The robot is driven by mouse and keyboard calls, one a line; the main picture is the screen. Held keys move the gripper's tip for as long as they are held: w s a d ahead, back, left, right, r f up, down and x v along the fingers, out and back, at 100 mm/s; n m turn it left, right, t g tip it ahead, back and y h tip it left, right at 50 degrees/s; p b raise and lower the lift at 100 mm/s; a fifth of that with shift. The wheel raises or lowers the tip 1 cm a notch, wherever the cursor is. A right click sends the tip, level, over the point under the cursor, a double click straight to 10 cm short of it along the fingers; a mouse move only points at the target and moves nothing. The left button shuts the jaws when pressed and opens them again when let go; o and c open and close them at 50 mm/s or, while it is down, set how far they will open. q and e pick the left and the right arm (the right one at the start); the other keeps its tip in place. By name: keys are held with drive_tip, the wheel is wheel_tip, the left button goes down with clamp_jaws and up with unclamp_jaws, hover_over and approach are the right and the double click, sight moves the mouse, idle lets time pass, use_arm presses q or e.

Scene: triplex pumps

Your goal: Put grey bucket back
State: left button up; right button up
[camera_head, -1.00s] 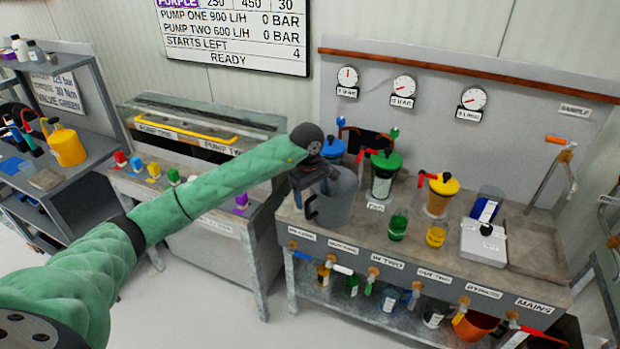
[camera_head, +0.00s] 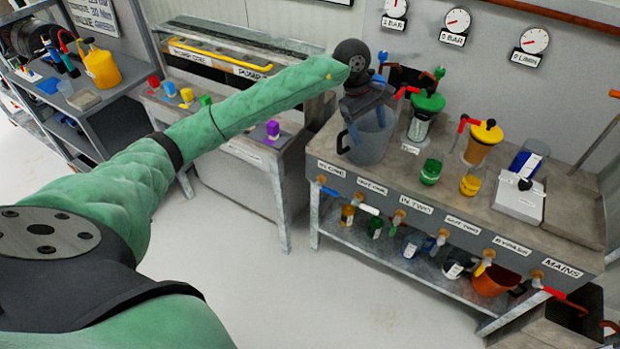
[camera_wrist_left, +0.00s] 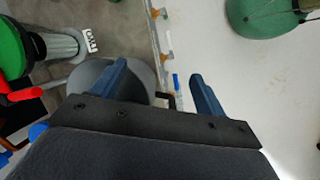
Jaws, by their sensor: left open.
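The grey bucket (camera_head: 372,148) stands on the left end of the pump bench top. My left gripper (camera_head: 366,122) is open and points down over the bucket's rim, hiding part of it. In the left wrist view the bucket (camera_wrist_left: 142,76) shows behind the left finger. Its dark handle (camera_wrist_left: 171,101) shows in the gap between the two fingers of the open gripper (camera_wrist_left: 160,72). I cannot tell whether the fingers touch the bucket. My right gripper is not in view.
A green-topped pump (camera_head: 424,112) and a yellow-topped pump (camera_head: 483,140) stand right of the bucket, with a green beaker (camera_head: 431,172) in front. An orange bucket (camera_head: 492,281) sits on the lower shelf. A bench with coloured blocks (camera_head: 273,129) is at left. The floor in front is clear.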

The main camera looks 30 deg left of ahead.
use_arm(q)
drive_tip(key=s+d+f+n+t+h, duration=0.1)
drive_tip(key=s+d+n+t+h, duration=0.1)
drive_tip(key=d+n+h, duration=0.6)
drive_tip(key=s+d+f+n+t+h, duration=0.2)
drive_tip(key=d+n+h, duration=0.35)
drive_tip(key=d, duration=0.45)
drive_tip(key=s+a+f+n+t+y, duration=0.2)
drive_tip(key=a+f+n+t+y, duration=0.45)
drive_tip(key=f+n, duration=0.8)
drive_tip(key=s+a+f+n+t+y, duration=0.3)
drive_tip(key=a+f+n+y, duration=0.55)
drive_tip(key=n, duration=0.95)
drive_tip(key=s+f+n+g, duration=0.5)
drive_tip(key=s+f, duration=0.8)
drive_tip(key=s, duration=0.4)
drive_tip(key=s+d+f+n+g+y, duration=0.1)
drive_tip(key=s+f+n+g, duration=0.5)
drive_tip(key=s+f, duration=0.6)
drive_tip(key=s+g, duration=0.1)
drive_tip(key=s, duration=0.3)
drive_tip(key=shift+s+f+n, duration=0.3)
drive_tip(key=shift+s+f, duration=0.05)
drive_tip(key=shift+f, duration=0.05)
drive_tip(key=shift+g+y, duration=0.25)
